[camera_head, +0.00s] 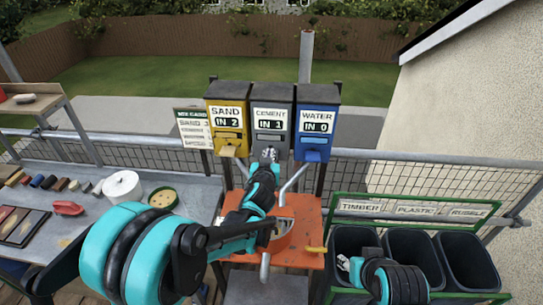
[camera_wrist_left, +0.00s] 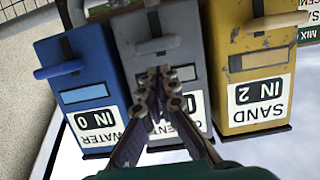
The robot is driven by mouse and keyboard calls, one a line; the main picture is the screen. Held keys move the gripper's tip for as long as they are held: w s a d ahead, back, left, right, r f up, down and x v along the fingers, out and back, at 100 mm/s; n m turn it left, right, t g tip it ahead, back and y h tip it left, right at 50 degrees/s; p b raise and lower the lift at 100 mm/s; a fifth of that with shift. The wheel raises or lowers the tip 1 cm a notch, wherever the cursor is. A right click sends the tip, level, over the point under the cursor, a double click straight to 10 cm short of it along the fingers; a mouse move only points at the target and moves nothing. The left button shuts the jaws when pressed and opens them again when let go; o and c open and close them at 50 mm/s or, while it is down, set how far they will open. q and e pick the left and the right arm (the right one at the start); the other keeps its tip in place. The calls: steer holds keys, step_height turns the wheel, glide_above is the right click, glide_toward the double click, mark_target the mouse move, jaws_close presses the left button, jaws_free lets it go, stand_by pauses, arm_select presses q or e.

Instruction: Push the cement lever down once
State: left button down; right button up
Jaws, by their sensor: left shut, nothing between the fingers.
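The grey cement dispenser (camera_head: 272,97) stands between the yellow sand dispenser (camera_head: 226,117) and the blue water dispenser (camera_head: 317,123). Its display reads IN 1. My left gripper (camera_head: 269,155) is shut and empty in front of its lower part, hiding its lever in the head view. In the upside-down left wrist view, the shut fingertips (camera_wrist_left: 163,76) overlap the front of the cement dispenser (camera_wrist_left: 190,50), close to the grey cement lever (camera_wrist_left: 157,45). I cannot tell whether they touch it. My right gripper (camera_head: 368,262) is partly visible low at the right; its fingers are unclear.
Black bins (camera_head: 465,262) in a green frame stand at the right. A workbench (camera_head: 92,230) with a white roll (camera_head: 122,187) is at the left. Sand reads IN 2, water IN 0.

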arm_select(q)
steer(key=v, duration=0.8)
steer(key=shift+s, duration=0.25)
steer(key=shift+a+f, duration=0.1)
steer(key=shift+a, duration=0.05)
steer(key=s+a+f+n+g+y+b, duration=0.15)
steer(key=s+a+f+g+b, duration=0.35)
steer(key=s+a+f+b, duration=0.7)
steer(key=s+f+m+g+b, duration=0.1)
steer(key=s+f+g+b, duration=0.2)
steer(key=s+f, duration=0.7)
steer(key=s+h+b, duration=0.1)
steer(key=s+b, duration=0.1)
steer(key=s, duration=0.2)
steer(key=shift+s, duration=0.15)
